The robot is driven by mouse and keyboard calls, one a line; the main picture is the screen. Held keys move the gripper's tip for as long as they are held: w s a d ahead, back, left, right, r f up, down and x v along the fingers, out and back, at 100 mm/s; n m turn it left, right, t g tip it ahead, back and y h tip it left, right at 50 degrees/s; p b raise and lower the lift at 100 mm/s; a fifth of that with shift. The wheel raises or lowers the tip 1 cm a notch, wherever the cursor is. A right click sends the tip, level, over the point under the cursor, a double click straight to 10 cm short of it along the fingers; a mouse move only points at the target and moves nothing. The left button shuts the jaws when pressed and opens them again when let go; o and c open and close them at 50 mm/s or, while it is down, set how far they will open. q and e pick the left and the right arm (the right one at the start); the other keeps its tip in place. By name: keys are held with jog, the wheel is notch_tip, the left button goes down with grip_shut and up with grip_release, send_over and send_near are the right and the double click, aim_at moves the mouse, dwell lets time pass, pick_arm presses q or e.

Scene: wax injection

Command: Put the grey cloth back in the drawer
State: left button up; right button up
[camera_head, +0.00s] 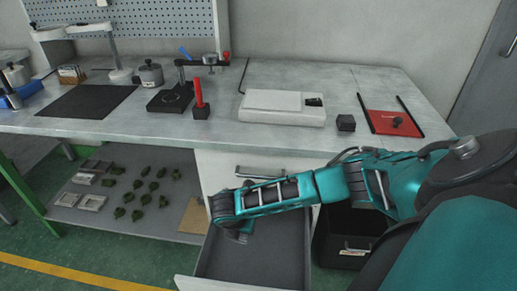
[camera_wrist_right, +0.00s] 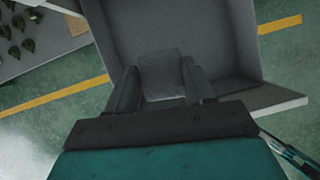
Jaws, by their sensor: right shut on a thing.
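The grey cloth (camera_wrist_right: 162,72) shows in the right wrist view as a small quilted-looking piece between the two dark fingers of my right gripper (camera_wrist_right: 160,88). The gripper is shut on it. The open drawer (camera_head: 262,258), grey inside with a white front, is pulled out below the worktop; its inner wall also shows in the right wrist view (camera_wrist_right: 215,38). In the head view my right gripper (camera_head: 240,235) points down over the left part of the drawer, and the cloth is hard to make out there. I cannot tell whether the cloth touches the drawer floor. My left gripper is not in view.
Above the drawer, the worktop (camera_head: 220,138) holds a white box (camera_head: 283,108), a small black block (camera_head: 346,122), a red mat (camera_head: 392,123) and a clamp stand (camera_head: 172,97). A black bin (camera_head: 345,225) stands right of the drawer. A shelf (camera_head: 125,215) with several green pieces is at left.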

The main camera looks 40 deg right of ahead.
notch_tip(320, 180, down, 5)
jog(key=s+d+n+t+y+b, duration=0.1)
jog(key=s+d+n+b, duration=0.15)
jog(key=n, duration=0.25)
jog(key=n+b, duration=0.1)
jog(key=b, duration=0.6)
send_over(254, 269)
jog(key=s, duration=0.2)
jog(key=shift+t+y, duration=0.3)
jog(key=shift+y, duration=0.1)
jog(key=f, duration=1.6)
jog(key=shift+w+a, duration=0.25)
jog(key=shift+a, duration=0.1)
jog(key=shift+f, duration=0.6)
notch_tip(254, 269, down, 4)
jog(key=shift+r+b, duration=0.2)
jog(key=shift+b, duration=0.95)
jog(key=shift+f, duration=0.2)
jog(key=o, duration=0.9)
jog(key=shift+r, duration=0.1)
jog(key=shift+o, duration=0.2)
